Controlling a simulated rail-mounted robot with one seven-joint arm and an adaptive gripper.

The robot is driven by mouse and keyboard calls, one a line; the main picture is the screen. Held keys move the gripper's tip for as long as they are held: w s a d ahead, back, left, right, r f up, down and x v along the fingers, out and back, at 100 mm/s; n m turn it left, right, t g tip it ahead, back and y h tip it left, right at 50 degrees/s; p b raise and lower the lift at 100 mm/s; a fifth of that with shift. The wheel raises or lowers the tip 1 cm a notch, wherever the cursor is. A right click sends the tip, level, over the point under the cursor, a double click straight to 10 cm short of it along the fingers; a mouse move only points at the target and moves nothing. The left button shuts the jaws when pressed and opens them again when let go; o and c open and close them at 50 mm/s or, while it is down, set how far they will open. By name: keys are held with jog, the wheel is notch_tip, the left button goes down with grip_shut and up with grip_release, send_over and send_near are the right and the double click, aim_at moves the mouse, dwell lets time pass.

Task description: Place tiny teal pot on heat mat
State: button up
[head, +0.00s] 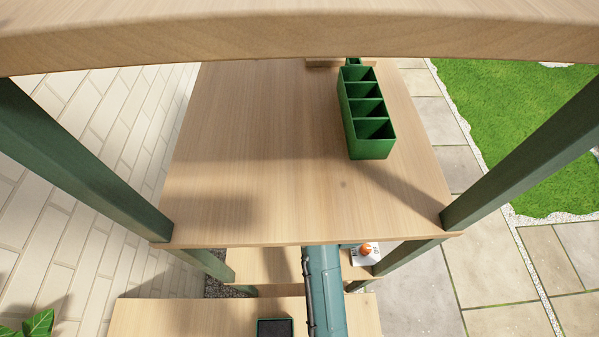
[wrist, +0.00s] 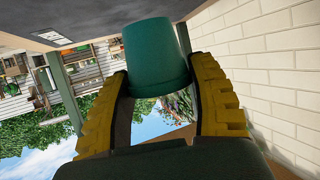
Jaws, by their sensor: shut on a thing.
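The tiny teal pot (wrist: 157,45) is between the yellow ridged fingers of my gripper (wrist: 160,72) in the wrist view. The fingers are shut on its sides. The wrist picture is turned over, with sky low in it. A dark grey flat surface (wrist: 85,13) with a small pale label lies at the upper left there; it may be the heat mat, but I cannot tell for sure. The gap between pot and surface is unclear. In the head view only my arm shows; gripper and pot are hidden below the shelf.
A green compartment box (head: 372,148) stands on the upper wooden shelf (head: 250,150). Below, an orange item (head: 367,248) sits on a white printed piece, and a dark-filled green tray (head: 290,329) lies on a lower board. Green posts flank the shelves. A pale brick wall (wrist: 285,60) is at right in the wrist view.

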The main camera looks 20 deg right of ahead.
jog(key=shift+w+f, duration=0.1)
jog(key=shift+f, duration=2.25)
jog(key=o, duration=1.2)
jog(key=v, duration=1.2)
jog(key=shift+p, duration=0.3)
